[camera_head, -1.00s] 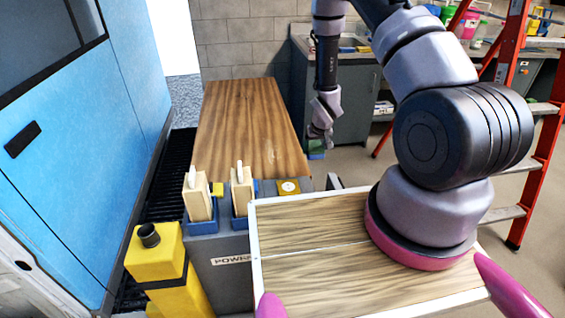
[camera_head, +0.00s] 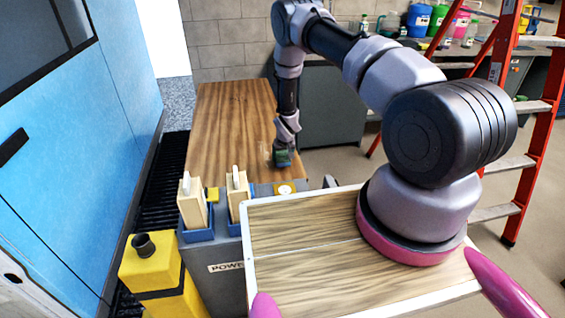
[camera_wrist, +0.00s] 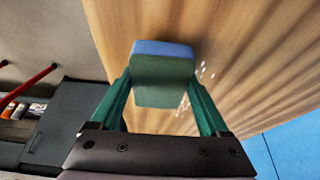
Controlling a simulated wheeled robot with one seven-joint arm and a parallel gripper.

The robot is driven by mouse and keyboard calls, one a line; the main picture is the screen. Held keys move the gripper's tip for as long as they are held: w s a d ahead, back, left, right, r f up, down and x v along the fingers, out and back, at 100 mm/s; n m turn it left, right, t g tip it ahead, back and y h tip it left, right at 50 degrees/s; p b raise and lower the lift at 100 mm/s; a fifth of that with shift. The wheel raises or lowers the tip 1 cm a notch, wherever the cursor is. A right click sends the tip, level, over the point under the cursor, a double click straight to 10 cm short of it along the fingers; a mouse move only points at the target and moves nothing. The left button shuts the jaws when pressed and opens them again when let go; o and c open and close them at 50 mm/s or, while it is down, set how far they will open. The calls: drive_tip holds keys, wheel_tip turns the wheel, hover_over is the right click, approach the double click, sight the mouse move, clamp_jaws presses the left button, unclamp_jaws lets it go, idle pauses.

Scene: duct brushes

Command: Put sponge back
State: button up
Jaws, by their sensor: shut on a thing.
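The sponge (camera_wrist: 163,82) is a small block, blue along its far edge and green on the face toward the camera. My gripper (camera_wrist: 162,88) is shut on it, one green finger on each side. In the head view the sponge (camera_head: 282,160) is a small dark green block at the end of my arm, at the right side of the long wooden table top (camera_head: 225,115). I cannot tell whether it touches the wood. A few white specks lie on the wood beside the sponge in the wrist view.
A grey unit with blue holders (camera_head: 198,235) and upright wooden brushes (camera_head: 192,203) stands in front of the table. A yellow post (camera_head: 155,265) is at its left. A red ladder (camera_head: 510,120) stands at right.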

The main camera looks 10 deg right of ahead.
drive_tip(key=shift+f, duration=1.3)
drive_tip(key=shift+f, duration=0.1)
drive_tip(key=o, duration=1.3)
